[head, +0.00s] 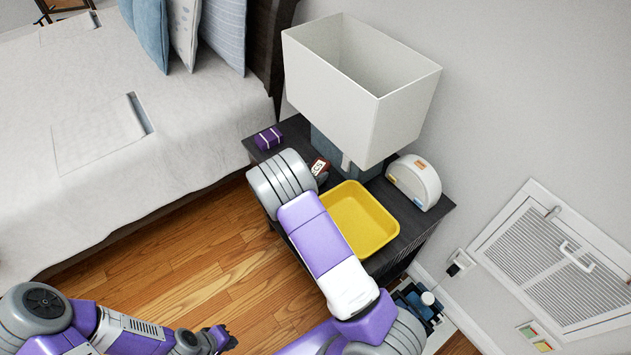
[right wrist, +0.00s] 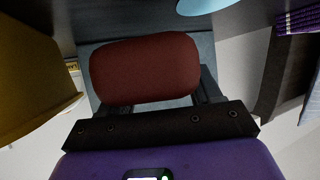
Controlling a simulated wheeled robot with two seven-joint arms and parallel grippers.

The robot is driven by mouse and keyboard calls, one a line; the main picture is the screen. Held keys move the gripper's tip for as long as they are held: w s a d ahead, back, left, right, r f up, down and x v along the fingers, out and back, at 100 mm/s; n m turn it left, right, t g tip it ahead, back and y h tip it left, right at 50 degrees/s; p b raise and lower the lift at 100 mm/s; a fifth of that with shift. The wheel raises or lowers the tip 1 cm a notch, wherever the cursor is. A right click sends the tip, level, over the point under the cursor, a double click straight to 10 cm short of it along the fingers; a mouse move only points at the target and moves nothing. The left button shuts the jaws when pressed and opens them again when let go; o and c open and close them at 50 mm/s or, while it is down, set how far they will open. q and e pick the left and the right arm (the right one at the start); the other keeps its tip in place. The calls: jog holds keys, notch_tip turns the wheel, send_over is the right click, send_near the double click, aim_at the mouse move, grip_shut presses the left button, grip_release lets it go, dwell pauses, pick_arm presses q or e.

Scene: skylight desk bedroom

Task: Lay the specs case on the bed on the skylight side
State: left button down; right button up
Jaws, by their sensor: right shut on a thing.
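A dark red, rounded case (right wrist: 145,68), which I take for the specs case, is between the fingers of my right gripper (right wrist: 150,82) in the right wrist view. In the head view my right arm reaches over the dark nightstand (head: 408,225) and hides the gripper and the case. The bed (head: 190,125), with a pale cover, is at the left of the head view. My left gripper (head: 222,338) is low in the head view, over the wooden floor and away from the bed; its opening is too small to tell. No skylight is in view.
The nightstand holds a lamp (head: 350,85), a yellow tray (head: 362,215), a white rounded device (head: 414,182), a purple box (head: 268,138) and a small red labelled item (head: 320,167). Pale flat rectangles (head: 95,135) lie on the bed; cushions (head: 222,30) stand at its head.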

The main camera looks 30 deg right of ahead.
notch_tip(320, 180, down, 4)
jog(key=shift+r+b, duration=0.1)
jog(key=shift+b, duration=0.55)
jog(key=shift+r, duration=0.1)
jog(key=o, duration=0.6)
jog(key=shift+f, duration=0.2)
jog(key=shift+o, duration=1)
jog(key=shift+r, duration=0.1)
